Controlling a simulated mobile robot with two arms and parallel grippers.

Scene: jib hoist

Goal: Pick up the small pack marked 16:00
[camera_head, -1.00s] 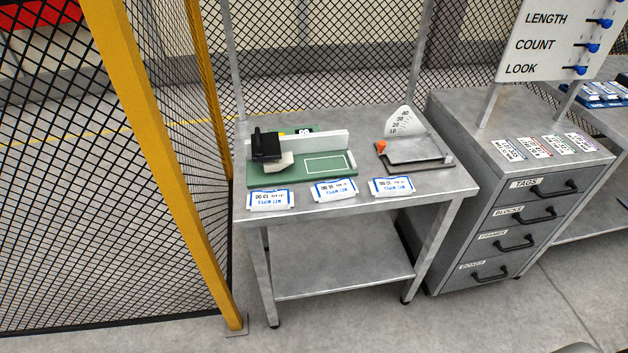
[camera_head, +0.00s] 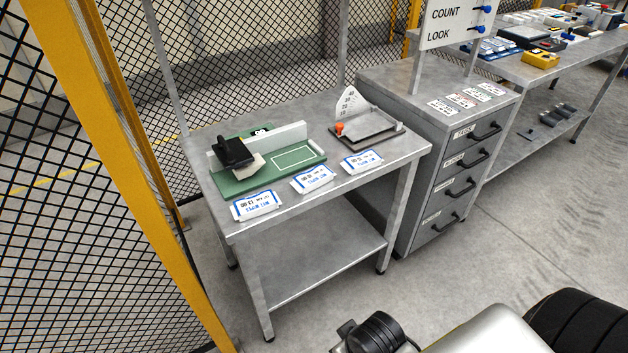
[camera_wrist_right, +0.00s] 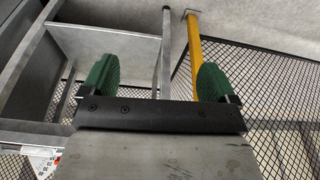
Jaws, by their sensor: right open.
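Three small white packs with blue print lie in a row along the front of the metal table: a left pack (camera_head: 257,205), a middle pack (camera_head: 313,178) and a right pack (camera_head: 362,162). Their print appears upside down. The times are too small to read surely; the middle one looked like 16:00 in the earlier head view. My right gripper (camera_wrist_right: 158,80) shows in the wrist view, its two green-padded fingers wide apart with nothing between them. No pack shows between or beside the fingers. My left gripper is not in view.
A green board (camera_head: 272,165) with a black-handled tool (camera_head: 233,152) and a dial plate (camera_head: 365,128) stand behind the packs. A drawer cabinet (camera_head: 440,170) is to the right. A yellow post (camera_head: 120,160) and mesh fence bound the left.

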